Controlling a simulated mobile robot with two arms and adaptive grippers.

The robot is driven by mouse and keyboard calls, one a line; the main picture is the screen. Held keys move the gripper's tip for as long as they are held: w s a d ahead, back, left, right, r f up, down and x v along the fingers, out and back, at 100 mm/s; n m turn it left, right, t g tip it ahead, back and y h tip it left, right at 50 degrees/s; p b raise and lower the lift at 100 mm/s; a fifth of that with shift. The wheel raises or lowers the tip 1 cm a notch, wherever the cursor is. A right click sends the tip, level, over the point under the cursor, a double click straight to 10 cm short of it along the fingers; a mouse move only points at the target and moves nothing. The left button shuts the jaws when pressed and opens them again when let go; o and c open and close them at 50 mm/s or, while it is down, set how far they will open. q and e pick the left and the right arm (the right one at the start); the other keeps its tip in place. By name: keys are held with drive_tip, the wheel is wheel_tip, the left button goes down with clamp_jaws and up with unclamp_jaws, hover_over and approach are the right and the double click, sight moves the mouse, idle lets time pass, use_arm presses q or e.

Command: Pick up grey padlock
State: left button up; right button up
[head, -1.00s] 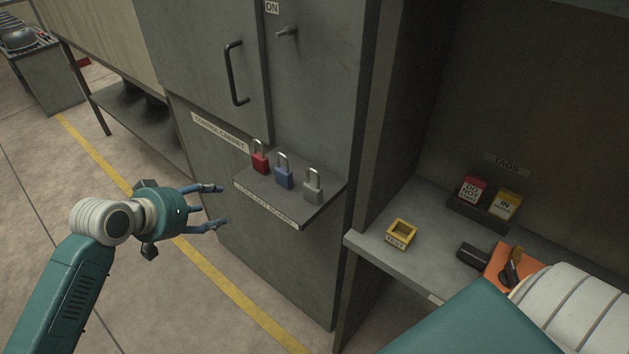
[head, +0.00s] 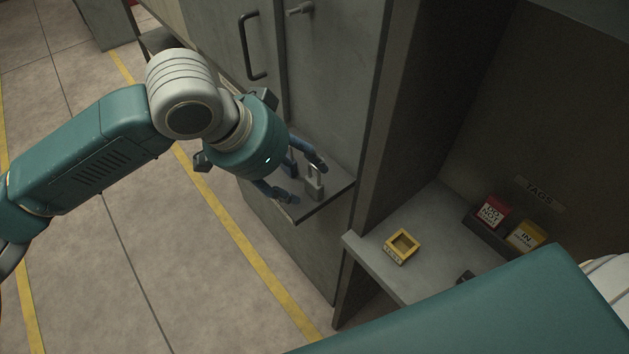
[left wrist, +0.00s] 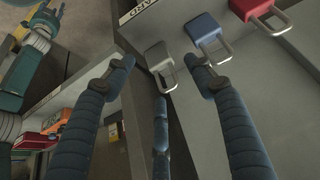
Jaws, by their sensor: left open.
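The grey padlock (head: 315,188) stands on the small shelf (head: 330,202) of the cabinet, shackle up. My left gripper (head: 307,183) is open at the shelf, with one finger behind the padlock and one in front in the head view. In the left wrist view, the grey padlock (left wrist: 158,57) shows between the fingertips of the left gripper (left wrist: 159,66). I cannot tell whether they touch it. The blue padlock (left wrist: 204,28) is beside it, close to one finger, and the red padlock (left wrist: 252,8) is beyond. Teal parts, probably my right gripper (left wrist: 36,38), show small at upper left.
A yellow open box (head: 402,246) sits on the bench (head: 370,256) to the right. A red tag box (head: 490,211) and a yellow one (head: 525,236) stand behind it. The cabinet door has a handle (head: 252,46). The floor at left is clear.

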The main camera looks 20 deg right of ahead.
sight(312, 182)
use_arm(q)
drive_tip(key=x, duration=0.4)
drive_tip(key=shift+d+f+p, duration=0.2)
drive_tip(key=shift+d+p, duration=0.1)
drive_tip(key=shift+p, duration=0.1)
drive_tip(key=shift+w+d+f, duration=0.2)
drive_tip(key=shift+d+f, duration=0.05)
drive_tip(key=shift+f, duration=0.3)
clamp_jaws()
use_arm(e)
drive_tip(key=shift+w+d+r, duration=0.15)
drive_tip(key=shift+d+r, duration=0.25)
drive_tip(key=shift+d, duration=0.1)
